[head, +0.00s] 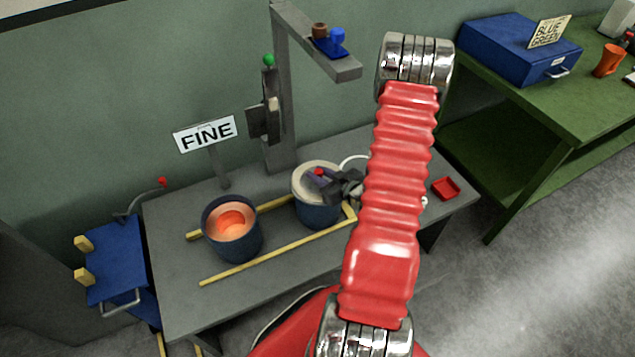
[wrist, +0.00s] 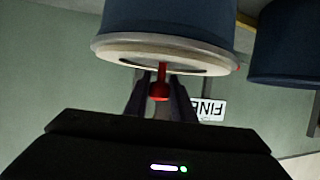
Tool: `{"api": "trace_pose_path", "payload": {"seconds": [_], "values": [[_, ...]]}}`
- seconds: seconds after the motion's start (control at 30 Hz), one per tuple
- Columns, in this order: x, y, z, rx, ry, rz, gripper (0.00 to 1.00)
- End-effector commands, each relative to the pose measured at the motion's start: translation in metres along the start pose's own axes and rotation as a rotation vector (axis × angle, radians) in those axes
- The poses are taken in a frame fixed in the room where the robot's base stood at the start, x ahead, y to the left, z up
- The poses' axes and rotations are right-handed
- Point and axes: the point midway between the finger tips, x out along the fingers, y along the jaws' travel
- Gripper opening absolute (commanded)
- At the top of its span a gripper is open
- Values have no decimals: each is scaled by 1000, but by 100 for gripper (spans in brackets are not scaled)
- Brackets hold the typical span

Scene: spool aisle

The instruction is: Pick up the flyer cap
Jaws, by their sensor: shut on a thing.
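The flyer cap (head: 309,170) is a pale round lid with a red knob. It sits on top of a dark blue can (head: 318,212) on the grey bench. My gripper (head: 328,184) reaches in from the right, over the cap. In the wrist view, the picture is upside down and the cap (wrist: 115,52) shows as a cream disc against the can. My dark fingers (wrist: 159,92) are shut on the cap's red knob, one on each side. I see no clear gap between cap and can.
An open blue can (head: 210,236) with an orange glow inside stands to the left. Yellow rails (head: 275,258) run along the bench. A FINE sign (head: 205,133) and a grey post (head: 281,110) with an overhanging arm stand behind. A small red tray (head: 446,189) lies at right.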

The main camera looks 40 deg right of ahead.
Motion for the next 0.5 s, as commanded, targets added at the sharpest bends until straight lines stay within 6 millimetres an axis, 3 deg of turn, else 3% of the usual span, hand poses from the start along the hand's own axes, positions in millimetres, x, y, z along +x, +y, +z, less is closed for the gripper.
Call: {"api": "trace_pose_path", "payload": {"seconds": [0.27,0.5], "values": [[-1,0,-2,-1,1,0,0],[-6,1,-16,-3,3,1,0]]}}
